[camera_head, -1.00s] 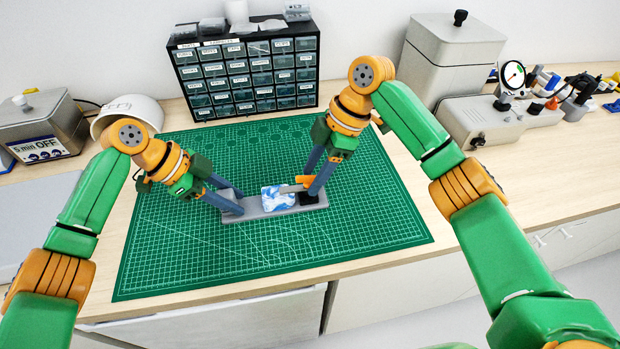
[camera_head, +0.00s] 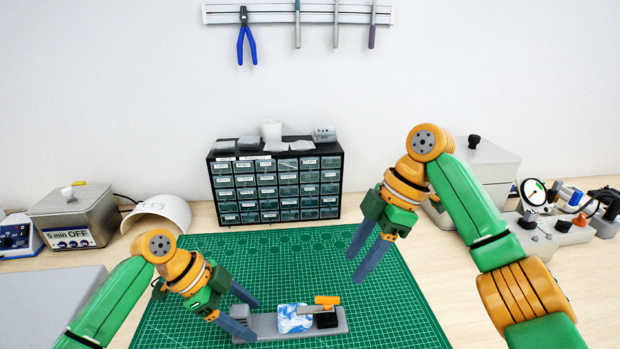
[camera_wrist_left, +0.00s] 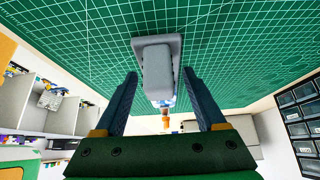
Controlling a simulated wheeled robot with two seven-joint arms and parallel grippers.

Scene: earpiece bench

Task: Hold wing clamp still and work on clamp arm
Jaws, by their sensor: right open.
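The wing clamp has a long grey base (camera_head: 340,326) lying on the green mat, with a blue-and-white marbled piece (camera_head: 294,318) on it. The clamp arm, with its orange end (camera_head: 327,300), lies across above a black block (camera_head: 326,320) at the right end. My left gripper (camera_head: 254,319) is at the base's left end, its fingers apart. In the left wrist view, the grey raised block (camera_wrist_left: 157,72) lies between the open fingers with gaps at both sides. My right gripper (camera_head: 360,262) is open and empty, above and right of the clamp.
The green mat (camera_head: 400,300) is otherwise clear. A drawer cabinet (camera_head: 277,187) stands behind it. A white bowl-like thing (camera_head: 160,212) and a timer box (camera_head: 75,214) are at left. A grey box (camera_head: 485,165) and a dial gauge (camera_head: 533,192) are at right.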

